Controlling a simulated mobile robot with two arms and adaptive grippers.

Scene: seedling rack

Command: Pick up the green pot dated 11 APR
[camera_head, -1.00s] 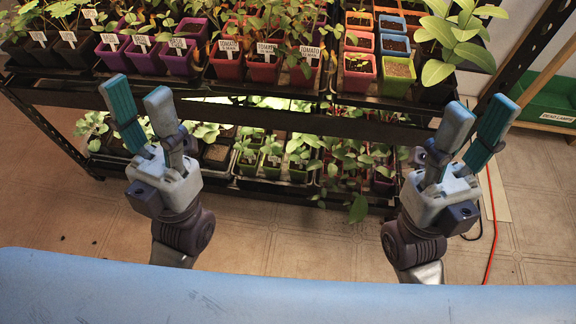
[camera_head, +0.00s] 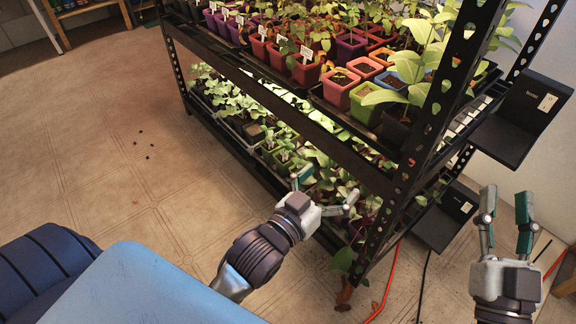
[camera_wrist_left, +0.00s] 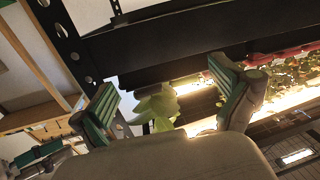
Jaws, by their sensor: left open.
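No date 11 APR can be read on any pot. A lime-green pot (camera_head: 365,108) stands at the near corner of the upper shelf, partly behind leaves. More green pots (camera_head: 270,149) sit on the lower shelf, with labels too small to read. My left gripper (camera_head: 328,186) is open and empty in front of the lower shelf near the rack's corner; its spread fingers (camera_wrist_left: 163,95) also show in the left wrist view, with a leafy plant (camera_wrist_left: 157,108) beyond them. My right gripper (camera_head: 506,200) is open and empty, pointing up, right of the rack.
A black perforated rack post (camera_head: 425,125) stands right of my left gripper. Black boxes (camera_head: 520,118) project from the rack's end. A red cable (camera_head: 385,285) and a black cable (camera_head: 424,275) run along the floor. The tiled floor (camera_head: 110,150) at left is open.

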